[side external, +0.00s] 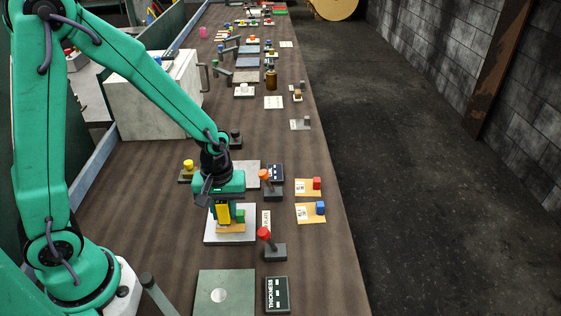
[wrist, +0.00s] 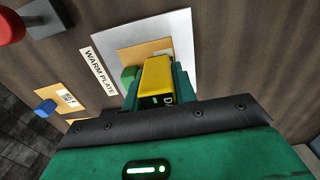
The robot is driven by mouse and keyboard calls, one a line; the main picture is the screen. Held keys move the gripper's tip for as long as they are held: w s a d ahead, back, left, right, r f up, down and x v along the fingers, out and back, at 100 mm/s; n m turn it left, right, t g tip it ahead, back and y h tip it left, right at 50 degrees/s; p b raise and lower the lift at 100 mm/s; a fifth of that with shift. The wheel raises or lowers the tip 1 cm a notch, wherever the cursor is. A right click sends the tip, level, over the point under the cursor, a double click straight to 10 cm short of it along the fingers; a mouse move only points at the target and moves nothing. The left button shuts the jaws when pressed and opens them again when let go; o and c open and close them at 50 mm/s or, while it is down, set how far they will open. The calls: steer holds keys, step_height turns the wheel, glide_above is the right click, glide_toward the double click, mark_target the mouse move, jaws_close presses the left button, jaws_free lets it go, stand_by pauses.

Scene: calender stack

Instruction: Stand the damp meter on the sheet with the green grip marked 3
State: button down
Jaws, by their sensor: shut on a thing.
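The yellow damp meter (side external: 222,214) is upright between the jaws of my gripper (side external: 221,204), which is shut on it. The meter also shows in the wrist view (wrist: 157,77), with a dark marked face toward my gripper (wrist: 158,88). Its foot is over or on a tan sheet (side external: 232,228); I cannot tell whether it touches. That sheet also shows in the wrist view (wrist: 128,50). A green grip (side external: 240,216) stands on the sheet, close beside the meter, and shows in the wrist view (wrist: 128,74). Its number is not readable. The sheet lies on a pale plate (side external: 212,239).
A WARM PLATE label (side external: 266,220) lies right of the plate. Levers with a red knob (side external: 264,233) and an orange knob (side external: 264,174) stand nearby. Sheets with a red grip (side external: 317,183) and a blue grip (side external: 320,207) lie near the bench's right edge.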

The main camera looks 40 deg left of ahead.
steer(key=shift+f, duration=0.1)
steer(key=c, duration=1.4)
jaws_free()
steer(key=shift+r, duration=6.15)
